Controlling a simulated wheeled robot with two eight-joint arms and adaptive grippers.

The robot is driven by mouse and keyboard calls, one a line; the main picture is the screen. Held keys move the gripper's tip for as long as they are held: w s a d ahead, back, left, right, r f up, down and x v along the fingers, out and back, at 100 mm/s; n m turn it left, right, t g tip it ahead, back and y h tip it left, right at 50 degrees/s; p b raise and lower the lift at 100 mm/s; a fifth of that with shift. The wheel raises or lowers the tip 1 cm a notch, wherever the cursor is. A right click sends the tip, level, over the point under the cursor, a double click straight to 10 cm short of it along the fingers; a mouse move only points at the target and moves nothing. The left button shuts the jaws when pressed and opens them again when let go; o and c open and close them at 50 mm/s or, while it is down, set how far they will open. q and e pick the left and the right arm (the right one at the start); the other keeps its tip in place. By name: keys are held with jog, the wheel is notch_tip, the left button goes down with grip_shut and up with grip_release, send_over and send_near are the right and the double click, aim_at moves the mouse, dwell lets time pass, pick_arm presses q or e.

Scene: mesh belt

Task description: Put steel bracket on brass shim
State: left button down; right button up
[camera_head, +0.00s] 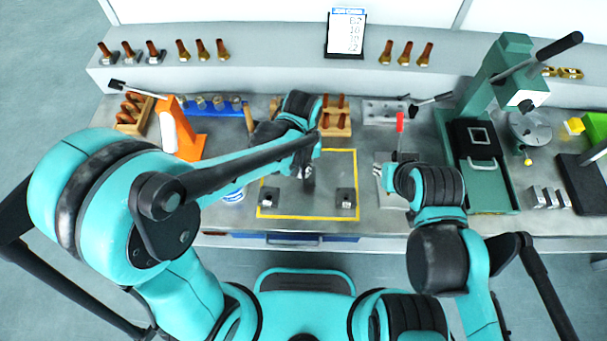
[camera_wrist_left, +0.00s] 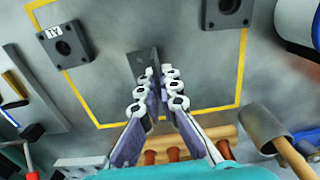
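My left gripper (camera_wrist_left: 161,80) points down over the yellow-framed work area. Its fingers are close together, with the upright plate of a dark grey angled metal piece, apparently the steel bracket (camera_wrist_left: 142,62), between their tips. In the head view the left gripper (camera_head: 308,168) is near the middle of the frame, and the bracket (camera_head: 308,185) shows just below it. Whether the bracket touches the table is unclear. My right gripper (camera_head: 382,174) is right of the frame; its finger opening is too small to tell. I cannot make out the brass shim for certain.
Two dark blocks with holes, one left (camera_head: 268,196) and one right (camera_head: 346,197), stand inside the yellow frame (camera_head: 300,218). A green press (camera_head: 490,120) stands to the right. Wooden racks, an orange stand (camera_head: 188,138) and a mallet (camera_wrist_left: 265,130) are close to the left arm.

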pick_arm(q)
notch_tip(320, 180, down, 3)
jog(key=shift+b, duration=0.45)
jog(key=shift+r, duration=0.1)
jog(key=c, duration=1.7)
grip_release()
